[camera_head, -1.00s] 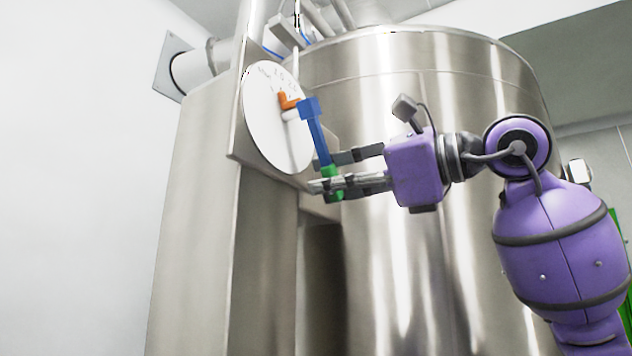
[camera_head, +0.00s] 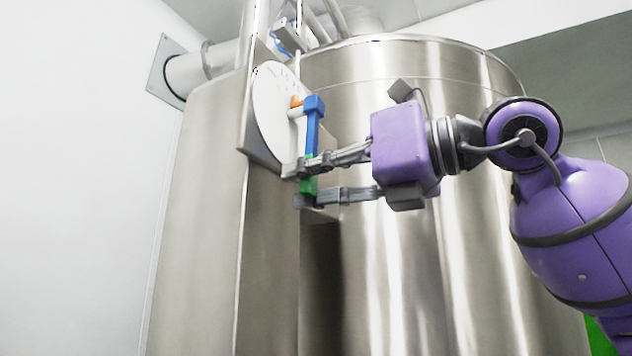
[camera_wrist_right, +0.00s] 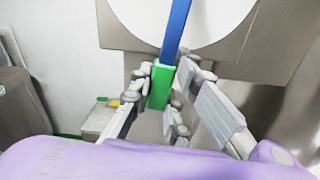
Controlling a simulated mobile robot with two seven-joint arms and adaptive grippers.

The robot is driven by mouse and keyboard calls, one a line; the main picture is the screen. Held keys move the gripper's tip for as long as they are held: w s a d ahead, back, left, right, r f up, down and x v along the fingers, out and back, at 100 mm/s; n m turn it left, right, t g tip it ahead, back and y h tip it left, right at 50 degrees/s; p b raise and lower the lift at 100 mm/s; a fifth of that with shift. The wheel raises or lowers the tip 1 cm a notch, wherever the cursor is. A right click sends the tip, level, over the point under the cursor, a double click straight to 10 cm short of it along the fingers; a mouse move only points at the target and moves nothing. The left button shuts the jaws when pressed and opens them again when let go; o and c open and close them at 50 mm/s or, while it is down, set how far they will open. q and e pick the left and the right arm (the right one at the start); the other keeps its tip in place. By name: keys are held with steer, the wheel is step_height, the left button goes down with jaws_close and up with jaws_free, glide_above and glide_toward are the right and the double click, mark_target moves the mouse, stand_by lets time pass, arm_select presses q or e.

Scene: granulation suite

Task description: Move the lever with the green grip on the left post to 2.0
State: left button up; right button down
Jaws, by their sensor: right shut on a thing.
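The lever is a blue bar (camera_head: 313,126) with a green grip (camera_head: 308,185) at its lower end. It hangs down from a pivot in front of a round white dial (camera_head: 272,120) on the left post. An orange pointer (camera_head: 296,102) shows behind the lever's top; the dial's numbers are too small and oblique to read. My right gripper (camera_head: 300,186) is shut on the green grip, with its fingers on either side. In the right wrist view the green grip (camera_wrist_right: 159,85) sits between the fingers, with the blue bar rising above it. My left gripper is not in view.
A large steel vessel (camera_head: 420,90) stands behind and right of the lever, close to my right arm. A steel cabinet (camera_head: 205,220) is on the left, with a pipe (camera_head: 190,75) running to the white wall. Free room lies below the gripper.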

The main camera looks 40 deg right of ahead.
steer(key=shift+s+a+m, duration=0.25)
steer(key=shift+a+m, duration=0.55)
steer(key=c, duration=1.6)
jaws_free()
steer(key=shift+s, duration=0.1)
steer(key=shift+c, duration=0.2)
steer(key=shift+r, duration=0.1)
steer(key=v, duration=1.2)
